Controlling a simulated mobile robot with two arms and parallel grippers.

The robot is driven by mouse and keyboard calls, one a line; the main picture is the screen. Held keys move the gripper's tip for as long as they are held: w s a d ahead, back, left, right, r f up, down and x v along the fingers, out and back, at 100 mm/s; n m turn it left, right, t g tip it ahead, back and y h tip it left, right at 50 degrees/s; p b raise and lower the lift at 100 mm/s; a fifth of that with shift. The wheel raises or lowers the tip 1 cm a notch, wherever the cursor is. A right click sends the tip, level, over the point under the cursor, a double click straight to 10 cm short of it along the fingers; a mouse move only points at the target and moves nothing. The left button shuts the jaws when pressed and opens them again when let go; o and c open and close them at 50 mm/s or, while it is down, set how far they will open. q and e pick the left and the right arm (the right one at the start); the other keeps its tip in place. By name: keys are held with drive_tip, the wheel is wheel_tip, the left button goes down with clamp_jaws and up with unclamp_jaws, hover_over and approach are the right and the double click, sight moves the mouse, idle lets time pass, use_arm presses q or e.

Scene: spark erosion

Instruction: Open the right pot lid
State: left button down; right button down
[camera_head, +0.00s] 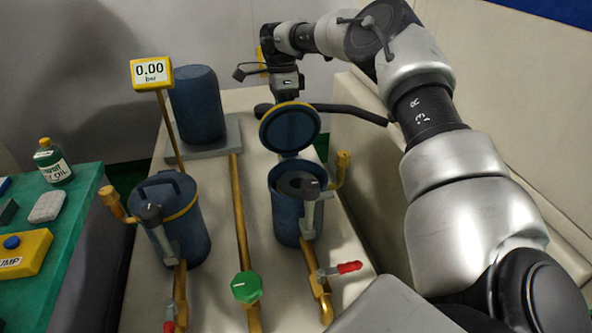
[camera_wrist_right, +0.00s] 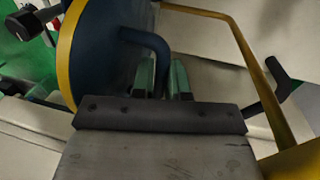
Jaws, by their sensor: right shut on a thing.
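The right pot (camera_head: 284,222) is a blue cylinder on the bench. Its round blue lid (camera_head: 290,130) with a yellow rim stands tilted up at the pot's back edge, and the pot's mouth is uncovered. My right gripper (camera_head: 287,90) is behind the raised lid, its fingertips hidden there. In the wrist view the lid (camera_wrist_right: 105,55) is at the left, and my right gripper (camera_wrist_right: 165,78) is shut on its dark bent handle (camera_wrist_right: 150,42). My left gripper is in neither view.
The left pot (camera_head: 180,225) has its lid on. A gauge (camera_head: 151,72) reads 0.00. A blue cylinder (camera_head: 197,105) stands behind. Brass pipes (camera_head: 240,205), a green knob (camera_head: 246,287) and a red-handled valve (camera_head: 348,268) are in front. A green table (camera_head: 75,225) is at the left.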

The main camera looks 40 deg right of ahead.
drive_tip(key=c, duration=1.1)
unclamp_jaws()
drive_tip(key=shift+w+d+r, duration=0.3)
drive_tip(key=shift+r, duration=0.05)
drive_tip(key=shift+c, duration=0.2)
drive_tip(key=shift+r, duration=0.1)
drive_tip(key=r+p, duration=0.1)
drive_tip(key=w+r+p, duration=0.1)
drive_tip(key=r+p, duration=0.2)
drive_tip(key=r, duration=0.1)
drive_tip(key=shift+w+d+r, duration=0.15)
drive_tip(key=shift+w+d, duration=0.1)
drive_tip(key=shift+w, duration=0.15)
drive_tip(key=shift+s, duration=0.2)
